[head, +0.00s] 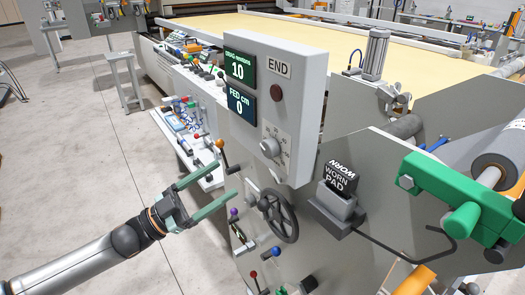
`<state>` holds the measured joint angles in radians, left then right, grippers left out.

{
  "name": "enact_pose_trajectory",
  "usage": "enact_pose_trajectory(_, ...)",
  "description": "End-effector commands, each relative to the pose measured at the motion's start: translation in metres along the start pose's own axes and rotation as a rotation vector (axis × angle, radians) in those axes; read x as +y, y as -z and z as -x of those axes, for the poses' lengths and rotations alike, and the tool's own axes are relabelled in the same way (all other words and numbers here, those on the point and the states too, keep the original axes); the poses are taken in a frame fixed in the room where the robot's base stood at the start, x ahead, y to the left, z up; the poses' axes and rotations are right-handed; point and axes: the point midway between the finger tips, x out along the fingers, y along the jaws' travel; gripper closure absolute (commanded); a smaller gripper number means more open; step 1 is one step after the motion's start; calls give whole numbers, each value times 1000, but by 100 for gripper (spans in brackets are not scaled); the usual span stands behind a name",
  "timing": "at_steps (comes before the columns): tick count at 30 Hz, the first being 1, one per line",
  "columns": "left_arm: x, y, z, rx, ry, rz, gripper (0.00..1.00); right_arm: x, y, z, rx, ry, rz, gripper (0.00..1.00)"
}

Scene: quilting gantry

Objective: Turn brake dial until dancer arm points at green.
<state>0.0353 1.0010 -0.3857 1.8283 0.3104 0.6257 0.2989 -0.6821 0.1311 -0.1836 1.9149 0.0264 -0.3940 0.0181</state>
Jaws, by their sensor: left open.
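A knob with a printed scale, which looks like the brake dial (270,147), sits on the lower front of a grey control box (305,95). Above it, displays (239,75) read drag 10 newtons and fed 0 cm. A thin bent black rod (385,250) runs along the grey side plate; I cannot tell if it is the dancer arm, and I see no clear green mark for a pointer. My left gripper (227,182) is open and empty, left of and below the dial, apart from it. Its fingers point right, near an orange-knobbed lever. My right gripper is out of view.
A black handwheel (279,216) and an orange-knobbed lever (222,152) are close to my left fingers. A block marked worn pad (340,178) and a green bracket (450,190) with a roll stand right. Open floor (85,150) lies left.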

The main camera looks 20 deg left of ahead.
Motion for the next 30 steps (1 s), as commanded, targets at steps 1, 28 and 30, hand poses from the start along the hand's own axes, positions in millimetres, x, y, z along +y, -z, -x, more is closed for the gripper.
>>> enact_pose_trajectory(1, -1, 2, -9, 6, 1, 0, 19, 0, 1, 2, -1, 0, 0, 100)
enact_pose_trajectory(28, 0, 0, -110, -1, 0, -1, 19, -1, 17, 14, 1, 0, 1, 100)
enact_pose_trajectory(30, 0, 0, -109, -1, 0, 0, 19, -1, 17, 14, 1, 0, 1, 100)
